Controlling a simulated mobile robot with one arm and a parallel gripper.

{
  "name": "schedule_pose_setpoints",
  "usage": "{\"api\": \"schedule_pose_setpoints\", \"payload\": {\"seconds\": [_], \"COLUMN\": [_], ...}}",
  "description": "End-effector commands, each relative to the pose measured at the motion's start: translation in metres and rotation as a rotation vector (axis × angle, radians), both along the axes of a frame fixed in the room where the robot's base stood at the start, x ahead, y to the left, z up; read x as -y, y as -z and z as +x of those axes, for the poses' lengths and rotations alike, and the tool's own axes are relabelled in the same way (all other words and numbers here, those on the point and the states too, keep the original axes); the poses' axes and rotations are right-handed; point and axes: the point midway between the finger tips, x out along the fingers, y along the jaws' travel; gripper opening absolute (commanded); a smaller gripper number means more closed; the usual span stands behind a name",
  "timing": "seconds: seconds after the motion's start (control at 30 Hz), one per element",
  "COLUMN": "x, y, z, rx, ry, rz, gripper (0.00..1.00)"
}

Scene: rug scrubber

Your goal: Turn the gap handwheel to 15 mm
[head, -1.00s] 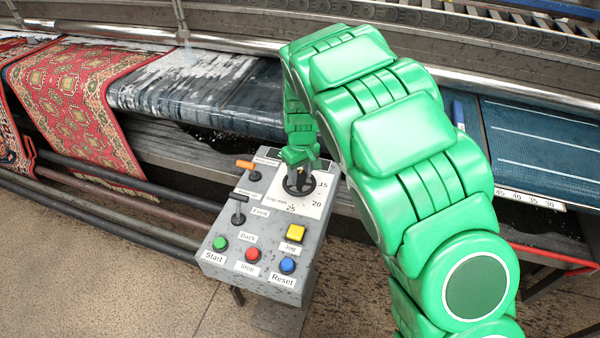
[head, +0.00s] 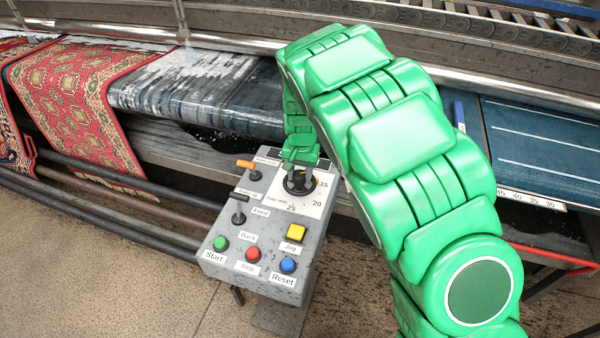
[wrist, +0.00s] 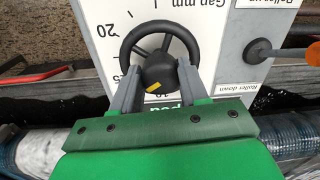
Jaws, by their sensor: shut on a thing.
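The gap handwheel (wrist: 133,37) is a black spoked wheel with a dark hub (wrist: 160,68) and a small yellow mark. It sits on a white dial plate; in the head view the wheel (head: 299,186) is partly hidden by my gripper. The dial (head: 310,209) shows 15, 20 and 25. In the wrist view the yellow mark points to the near side, around the 10 to 15 stretch; the exact reading is unclear. My gripper (wrist: 159,76), also in the head view (head: 299,176), is shut on the handwheel, one finger on each side of the hub.
The grey control box (head: 206,261) carries green, red and blue buttons, a yellow jog button (head: 296,232) and two levers, one orange-tipped (head: 246,164). A red patterned rug (head: 75,95) lies at left. The blue belt (head: 535,140) is at right.

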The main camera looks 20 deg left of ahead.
Motion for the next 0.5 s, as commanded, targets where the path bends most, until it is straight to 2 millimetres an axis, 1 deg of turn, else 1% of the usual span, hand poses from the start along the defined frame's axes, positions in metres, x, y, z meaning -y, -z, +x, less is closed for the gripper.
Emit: {"api": "schedule_pose_setpoints", "payload": {"seconds": [0.2,0.5], "x": [0.0004,0.0002], "y": [0.0015,0.0016], "z": [-0.0020,-0.0021], "rx": [-0.006,-0.006], "ry": [0.057,0.073], "rz": [-0.003,-0.003], "gripper": [0.13,0.13]}}
